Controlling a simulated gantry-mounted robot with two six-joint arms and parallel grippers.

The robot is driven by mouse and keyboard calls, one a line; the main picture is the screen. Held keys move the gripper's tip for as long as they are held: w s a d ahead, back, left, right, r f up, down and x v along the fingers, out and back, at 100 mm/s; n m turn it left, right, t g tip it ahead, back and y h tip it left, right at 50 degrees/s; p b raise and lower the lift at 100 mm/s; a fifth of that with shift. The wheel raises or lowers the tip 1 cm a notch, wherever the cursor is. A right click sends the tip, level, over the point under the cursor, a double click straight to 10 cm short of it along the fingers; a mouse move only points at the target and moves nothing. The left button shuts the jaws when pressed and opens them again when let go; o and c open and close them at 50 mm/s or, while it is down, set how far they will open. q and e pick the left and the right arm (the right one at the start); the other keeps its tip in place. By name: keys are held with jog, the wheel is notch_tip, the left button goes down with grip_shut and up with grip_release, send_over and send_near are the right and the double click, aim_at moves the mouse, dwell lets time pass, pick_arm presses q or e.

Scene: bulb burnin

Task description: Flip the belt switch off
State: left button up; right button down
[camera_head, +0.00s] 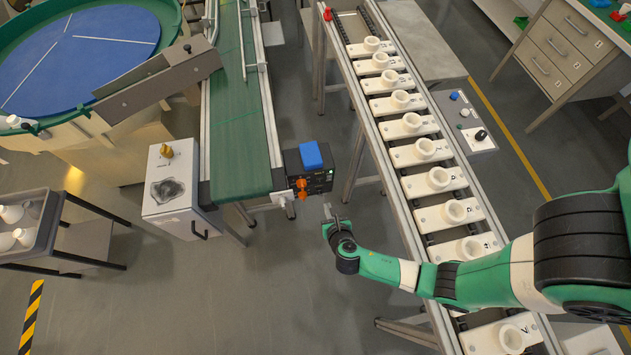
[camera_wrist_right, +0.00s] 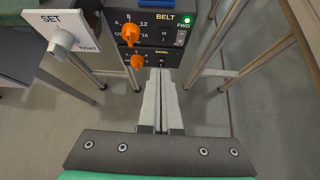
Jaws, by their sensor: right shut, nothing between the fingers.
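The black control box (camera_head: 308,175) stands at the near end of the green conveyor belt (camera_head: 238,110). In the right wrist view its upper panel is marked BELT and has an orange knob (camera_wrist_right: 130,34) with numbers around it, and a green light (camera_wrist_right: 180,36) glows beside it near the letters FWD. A lower orange knob (camera_wrist_right: 137,61) belongs to the panel marked BOWL. My right gripper (camera_head: 328,208) is shut and empty, just in front of the box and below the BELT panel, apart from both knobs. Its fingertips show in the wrist view (camera_wrist_right: 160,73). My left gripper is out of view.
A blue block (camera_head: 311,155) tops the box. A rail with several white socket holders (camera_head: 422,150) runs to the right. A white cabinet (camera_head: 170,185) stands left.

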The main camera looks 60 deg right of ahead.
jog(key=s, duration=0.1)
jog(key=b, duration=0.9)
send_near(320, 180)
jog(key=x, duration=0.6)
jog(key=shift+f, duration=0.1)
jog(key=shift+a, duration=0.1)
